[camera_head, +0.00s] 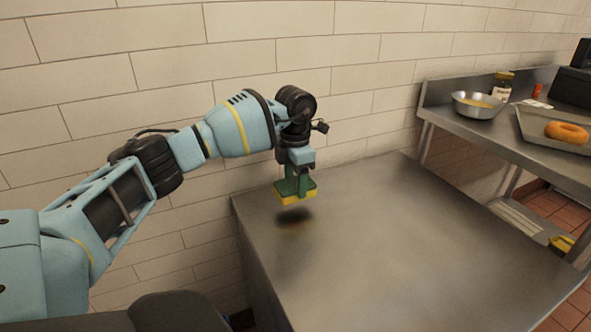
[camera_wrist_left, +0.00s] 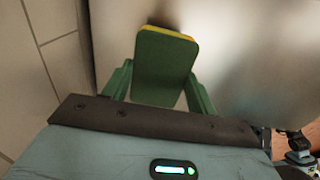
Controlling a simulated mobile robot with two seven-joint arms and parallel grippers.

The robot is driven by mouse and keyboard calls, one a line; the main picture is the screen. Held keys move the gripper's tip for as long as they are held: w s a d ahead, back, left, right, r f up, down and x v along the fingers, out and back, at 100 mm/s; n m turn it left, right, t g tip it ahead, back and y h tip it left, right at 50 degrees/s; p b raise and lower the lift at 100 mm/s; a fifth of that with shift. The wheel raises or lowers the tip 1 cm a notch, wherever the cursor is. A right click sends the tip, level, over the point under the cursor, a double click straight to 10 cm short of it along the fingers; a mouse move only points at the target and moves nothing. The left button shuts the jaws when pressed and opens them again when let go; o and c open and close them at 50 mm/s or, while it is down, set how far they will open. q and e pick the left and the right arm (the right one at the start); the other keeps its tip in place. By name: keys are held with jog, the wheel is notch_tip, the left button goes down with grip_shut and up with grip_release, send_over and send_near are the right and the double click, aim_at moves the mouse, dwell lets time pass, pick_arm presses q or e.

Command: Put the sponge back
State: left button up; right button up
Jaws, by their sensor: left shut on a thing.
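The sponge (camera_head: 296,195) is a small block with a green top and a yellow underside. My left gripper (camera_head: 294,183) is shut on it and points straight down. The sponge is held a little above the steel table (camera_head: 370,240), near its back left corner, with a dark shadow on the tabletop below it. In the left wrist view the sponge (camera_wrist_left: 165,65) sits between the two green fingers (camera_wrist_left: 158,88), its green face toward the camera and a yellow edge at the far end. My right gripper is not in view.
The steel tabletop is otherwise bare. A tiled wall (camera_head: 340,60) stands behind the table.

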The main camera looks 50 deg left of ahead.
aim_at(295, 184)
pick_arm(q)
jog(key=shift+f+b, duration=0.35)
jog(key=shift+f, duration=1.4)
jog(key=shift+f, duration=0.15)
jog(key=o, duration=0.9)
notch_tip(295, 184, up, 12)
jog(key=shift+r+p, duration=0.2)
jog(key=shift+p, duration=0.85)
